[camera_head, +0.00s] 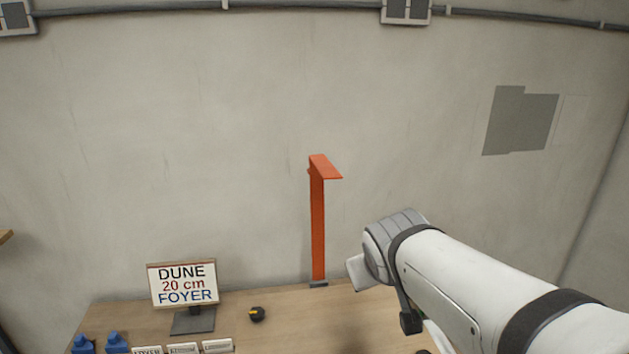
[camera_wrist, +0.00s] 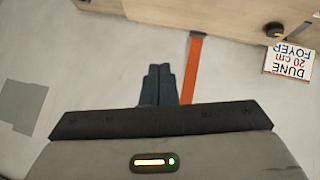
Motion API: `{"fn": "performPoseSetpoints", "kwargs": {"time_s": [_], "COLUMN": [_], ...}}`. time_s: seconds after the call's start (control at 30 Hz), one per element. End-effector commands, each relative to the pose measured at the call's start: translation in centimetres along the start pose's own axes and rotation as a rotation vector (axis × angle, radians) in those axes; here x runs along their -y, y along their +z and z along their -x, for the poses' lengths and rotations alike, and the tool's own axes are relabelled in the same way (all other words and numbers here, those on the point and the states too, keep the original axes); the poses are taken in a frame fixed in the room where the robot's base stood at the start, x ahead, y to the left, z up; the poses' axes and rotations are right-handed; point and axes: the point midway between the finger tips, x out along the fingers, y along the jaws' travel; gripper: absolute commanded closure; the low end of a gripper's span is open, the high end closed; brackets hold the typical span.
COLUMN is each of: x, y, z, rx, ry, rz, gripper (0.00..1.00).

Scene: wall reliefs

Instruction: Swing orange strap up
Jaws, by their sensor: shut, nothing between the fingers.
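The orange strap (camera_head: 318,230) runs upright against the wall, from a small dark grey foot (camera_head: 318,284) at the back of the table. Its top end is bent over and juts out as a short flap (camera_head: 325,167). In the wrist view the strap (camera_wrist: 192,68) shows as an orange strip to the right of my gripper (camera_wrist: 158,70). My gripper's two dark blue fingers are together, with nothing between them. They look apart from the strap. In the head view my arm comes in from the right, and the fingertips are not clearly seen there.
A wooden table (camera_head: 285,310) stands along the wall. On it are a sign (camera_head: 183,285) reading DUNE 20 cm FOYER, a round black and yellow object (camera_head: 257,313), small label cards (camera_head: 182,349) and blue pieces (camera_head: 117,342). A grey patch (camera_head: 520,122) marks the wall at right.

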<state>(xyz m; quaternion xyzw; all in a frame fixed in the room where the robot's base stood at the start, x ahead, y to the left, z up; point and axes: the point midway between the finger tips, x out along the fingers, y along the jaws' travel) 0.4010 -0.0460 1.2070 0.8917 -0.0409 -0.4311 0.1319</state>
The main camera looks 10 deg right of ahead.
Motion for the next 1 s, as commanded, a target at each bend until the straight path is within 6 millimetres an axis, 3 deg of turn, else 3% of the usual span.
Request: {"fn": "performPoseSetpoints", "kwargs": {"time_s": [0.03,0.1,0.2,0.3,0.43,0.6,0.8,1.0], "x": [-2.0,-4.5,-7.0,-9.1,-9.3,-8.0,-6.6,-6.0], "y": [-2.4,-6.2,-11.1,-15.3,-19.0,-19.9,-17.5,-15.8], "z": [-1.4,-2.1,-2.5,-2.4,-2.4,-3.0,-3.6,-3.7], "rx": [-0.094,-0.234,-0.42,-0.599,-0.813,-1.05,-1.235,-1.31], "ry": [0.062,0.138,0.219,0.308,0.325,0.256,0.104,0.01], "rz": [0.054,0.153,0.316,0.49,0.743,1.063,1.317,1.41], "gripper": [1.0,1.0,1.0,1.0,1.0,1.0,1.0,1.0]}}
